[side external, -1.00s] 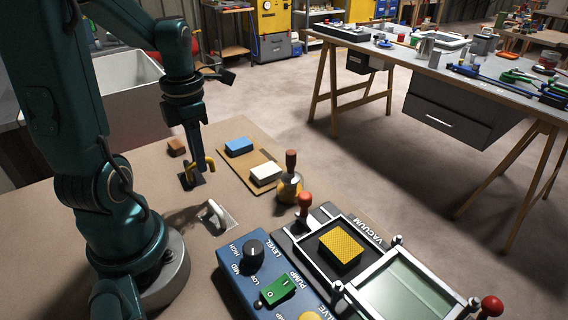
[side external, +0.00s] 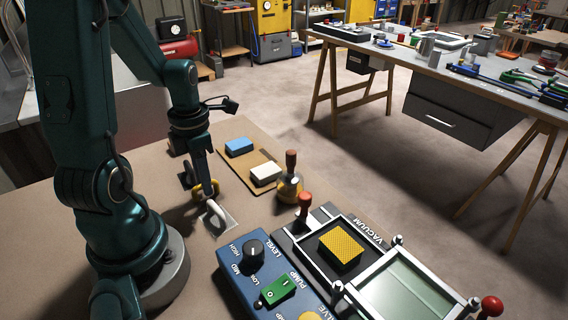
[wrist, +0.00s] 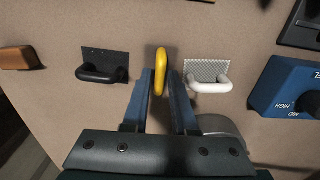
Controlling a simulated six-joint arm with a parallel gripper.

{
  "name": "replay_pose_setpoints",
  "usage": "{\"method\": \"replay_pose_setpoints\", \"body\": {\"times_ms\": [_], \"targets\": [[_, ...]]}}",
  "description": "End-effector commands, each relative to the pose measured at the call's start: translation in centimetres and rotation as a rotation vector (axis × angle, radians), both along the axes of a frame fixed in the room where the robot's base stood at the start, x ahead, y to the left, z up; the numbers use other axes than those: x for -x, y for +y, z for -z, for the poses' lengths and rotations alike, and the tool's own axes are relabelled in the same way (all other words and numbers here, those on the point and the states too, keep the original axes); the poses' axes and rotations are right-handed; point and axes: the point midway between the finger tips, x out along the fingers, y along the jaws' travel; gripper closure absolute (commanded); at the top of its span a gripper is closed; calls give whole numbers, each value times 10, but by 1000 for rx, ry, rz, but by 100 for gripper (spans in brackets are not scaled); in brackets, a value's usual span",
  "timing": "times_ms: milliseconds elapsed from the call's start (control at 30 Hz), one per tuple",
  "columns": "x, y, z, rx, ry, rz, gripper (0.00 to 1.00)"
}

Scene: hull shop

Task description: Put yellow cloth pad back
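A yellow textured block (side external: 341,247), which looks like the yellow cloth pad, lies in the dark tray of the vacuum unit (side external: 313,265). It is not in the wrist view. My gripper (side external: 204,184) is well to its left, low over the brown table. It is shut on a yellow loop handle (side external: 207,188), which also shows between my fingers in the wrist view (wrist: 160,72). Whether anything is attached below this handle is hidden. A white handle on a pale textured plate (wrist: 207,75) is on the right; a black handle on a dark plate (wrist: 103,68) is on the left.
A wooden board (side external: 248,176) carries a blue block (side external: 239,147) and a white block (side external: 266,174). A bell-like yellow object with a brown handle (side external: 290,180) stands beside it. A blue control box (side external: 253,277) with a knob is near the front. A brown block (wrist: 16,58) lies far left.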

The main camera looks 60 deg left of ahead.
Motion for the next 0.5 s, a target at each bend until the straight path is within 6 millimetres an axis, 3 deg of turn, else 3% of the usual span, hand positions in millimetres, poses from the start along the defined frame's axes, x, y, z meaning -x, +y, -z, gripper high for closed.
{"method": "replay_pose_setpoints", "body": {"times_ms": [500], "targets": [[-1,1,-10,-4,-3,0,55]]}}
